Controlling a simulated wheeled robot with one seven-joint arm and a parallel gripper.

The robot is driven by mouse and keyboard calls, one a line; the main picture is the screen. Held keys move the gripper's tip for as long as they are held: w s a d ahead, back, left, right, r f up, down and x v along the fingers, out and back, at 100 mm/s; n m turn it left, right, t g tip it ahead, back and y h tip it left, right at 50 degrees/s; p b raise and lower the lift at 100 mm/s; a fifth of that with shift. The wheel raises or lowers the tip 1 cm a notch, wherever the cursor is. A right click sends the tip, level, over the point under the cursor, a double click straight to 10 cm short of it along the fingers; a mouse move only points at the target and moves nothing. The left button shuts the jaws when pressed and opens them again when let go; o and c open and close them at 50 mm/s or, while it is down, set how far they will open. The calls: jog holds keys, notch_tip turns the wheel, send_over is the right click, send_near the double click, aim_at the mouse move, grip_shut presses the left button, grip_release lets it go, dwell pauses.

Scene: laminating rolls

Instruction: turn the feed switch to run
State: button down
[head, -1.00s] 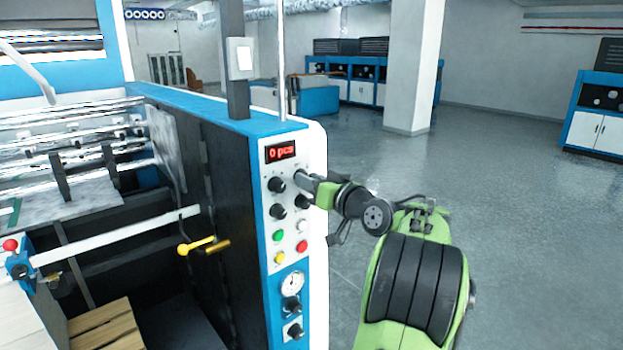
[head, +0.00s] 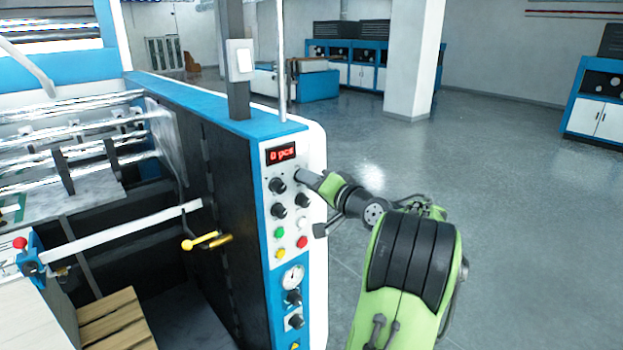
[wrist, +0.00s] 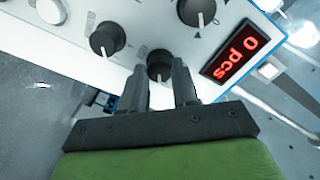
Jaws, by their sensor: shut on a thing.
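The control panel (head: 288,225) is a white face with blue trim on the machine's end. My gripper (head: 300,173) is at its upper right knob, just below the red "0 pcs" display (head: 281,154). In the wrist view my gripper (wrist: 169,82) is shut on a black round knob (wrist: 159,64), one finger on each side. A white pointer line on this knob faces toward my palm. The knob is mostly hidden behind my gripper in the head view. The labels are too small to read, so I cannot tell its marked position.
Other black knobs (head: 277,185) (wrist: 108,39) sit close by. Green, white, red and yellow buttons (head: 280,254) and a gauge (head: 292,278) are lower down. A yellow-ended lever (head: 200,242) sticks out to the left. The floor (head: 500,200) at right is clear.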

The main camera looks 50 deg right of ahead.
dwell(0.4)
jog(key=c, duration=0.8)
grip_release()
jog(key=b+v, duration=0.3)
jog(key=v, duration=1.2)
jog(key=shift+s+a+f, duration=0.1)
jog(key=shift+s+a, duration=0.05)
jog(key=shift+s, duration=0.25)
jog(key=shift+w, duration=0.1)
